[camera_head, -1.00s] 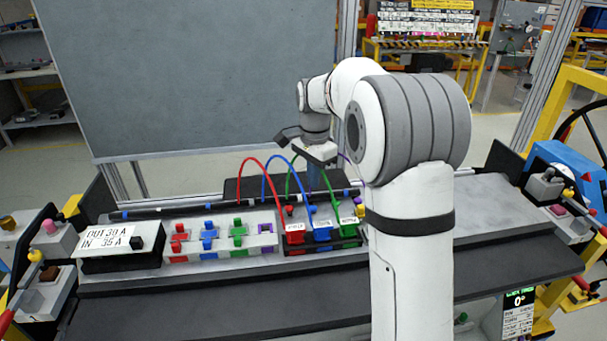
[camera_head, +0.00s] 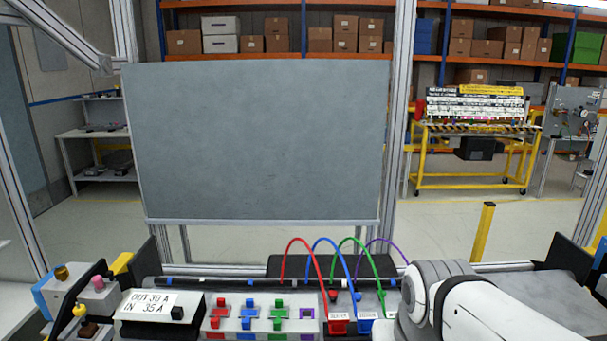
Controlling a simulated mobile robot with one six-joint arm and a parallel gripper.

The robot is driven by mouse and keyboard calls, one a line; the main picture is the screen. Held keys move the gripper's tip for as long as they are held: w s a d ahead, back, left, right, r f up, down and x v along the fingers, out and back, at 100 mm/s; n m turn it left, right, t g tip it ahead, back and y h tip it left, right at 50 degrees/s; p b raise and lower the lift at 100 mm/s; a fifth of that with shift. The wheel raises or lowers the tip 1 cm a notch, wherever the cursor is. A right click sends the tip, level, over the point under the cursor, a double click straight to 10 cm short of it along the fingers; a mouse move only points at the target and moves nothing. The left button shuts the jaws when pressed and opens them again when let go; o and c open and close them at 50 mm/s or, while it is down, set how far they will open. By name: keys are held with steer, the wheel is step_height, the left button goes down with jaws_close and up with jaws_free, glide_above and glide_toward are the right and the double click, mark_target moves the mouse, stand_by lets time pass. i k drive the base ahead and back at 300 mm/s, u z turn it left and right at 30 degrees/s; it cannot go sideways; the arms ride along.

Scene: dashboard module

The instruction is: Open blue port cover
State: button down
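A blue labelled block (camera_head: 368,324), with a blue cable (camera_head: 334,245) arching to it, stands at the bottom of the view beside a red labelled block (camera_head: 339,324). A blue knob-like piece (camera_head: 248,309) sits on the pale module to the left, between red (camera_head: 220,308) and green (camera_head: 279,310) ones. I cannot tell which blue part is the port cover, or whether it is open. Part of my white and grey arm fills the lower right and hides the area right of the blue block. My gripper is not in view.
Red, green (camera_head: 366,250) and purple cables arch above the bench. A large grey board (camera_head: 260,145) stands behind. Side stations with knobs (camera_head: 90,290) flank the bench at left.

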mark_target(252, 310)
steer(key=z, duration=0.05)
steer(key=k, duration=1.45)
steer(key=u, duration=0.75)
steer(key=i, duration=1.7)
steer(key=z, duration=0.35)
